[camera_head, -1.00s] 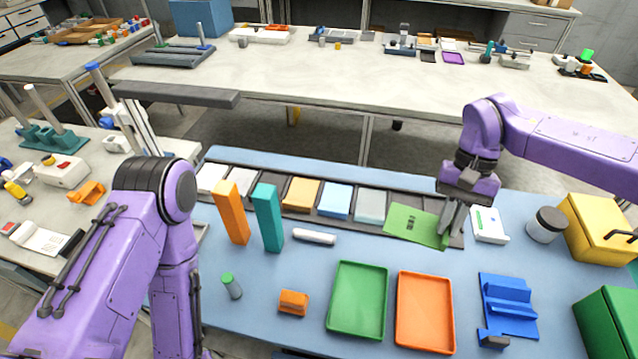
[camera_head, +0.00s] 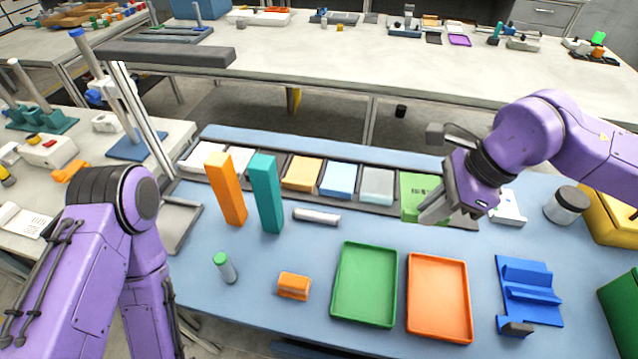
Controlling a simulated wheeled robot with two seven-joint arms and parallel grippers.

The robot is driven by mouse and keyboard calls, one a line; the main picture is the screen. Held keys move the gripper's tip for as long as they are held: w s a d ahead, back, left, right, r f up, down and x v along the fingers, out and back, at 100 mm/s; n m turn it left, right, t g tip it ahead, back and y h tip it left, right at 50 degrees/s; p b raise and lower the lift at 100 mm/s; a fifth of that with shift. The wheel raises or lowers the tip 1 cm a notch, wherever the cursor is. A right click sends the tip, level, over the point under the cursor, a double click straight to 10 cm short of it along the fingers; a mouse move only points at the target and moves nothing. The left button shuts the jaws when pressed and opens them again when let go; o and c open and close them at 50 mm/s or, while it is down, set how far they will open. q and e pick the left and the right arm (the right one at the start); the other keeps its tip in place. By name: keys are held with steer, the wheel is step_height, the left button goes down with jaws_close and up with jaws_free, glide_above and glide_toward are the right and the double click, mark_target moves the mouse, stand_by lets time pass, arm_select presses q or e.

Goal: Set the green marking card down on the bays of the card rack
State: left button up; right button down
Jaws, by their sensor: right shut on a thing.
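The green marking card (camera_head: 412,190) is at the right end of the card rack (camera_head: 385,209), to the right of a grey-white card stack. My right gripper (camera_head: 432,212) is shut on the card and covers its right part. The card looks roughly in line with the rack's row, but whether it touches the bays is hard to tell. Other bays hold white, tan-orange, light blue and grey-white stacks. My left arm shows at the lower left, with its gripper out of view.
An orange block (camera_head: 226,190) and a teal block (camera_head: 266,195) stand upright in front of the rack. A green tray (camera_head: 364,285), an orange tray (camera_head: 439,298) and a blue holder (camera_head: 530,290) lie nearer. A dark-lidded jar (camera_head: 566,205) stands at the right.

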mark_target(434, 186)
steer(key=shift+s+m, duration=0.1)
steer(key=shift+m, duration=0.2)
steer(key=shift+w+d+f, duration=0.15)
steer(key=shift+w+d, duration=0.1)
steer(key=w+d+f, duration=0.1)
steer(key=w, duration=0.1)
steer(key=w+d+f+p, duration=0.1)
steer(key=w, duration=0.2)
steer(key=w+d+f+p, duration=0.1)
steer(key=w, duration=0.1)
steer(key=shift+w+f, duration=0.25)
steer(key=shift+w, duration=0.1)
steer(key=w+f, duration=0.1)
steer(key=f, duration=0.1)
steer(key=w+d+f, duration=0.1)
steer(key=w, duration=0.1)
steer(key=w+d+f+p, duration=0.1)
steer(key=f, duration=0.1)
steer(key=shift+w+f, duration=0.2)
steer(key=shift+f, duration=0.15)
steer(key=f, duration=0.3)
steer(key=shift+w+d+f, duration=0.1)
steer(key=shift+w+f, duration=0.15)
steer(key=shift+f, duration=0.15)
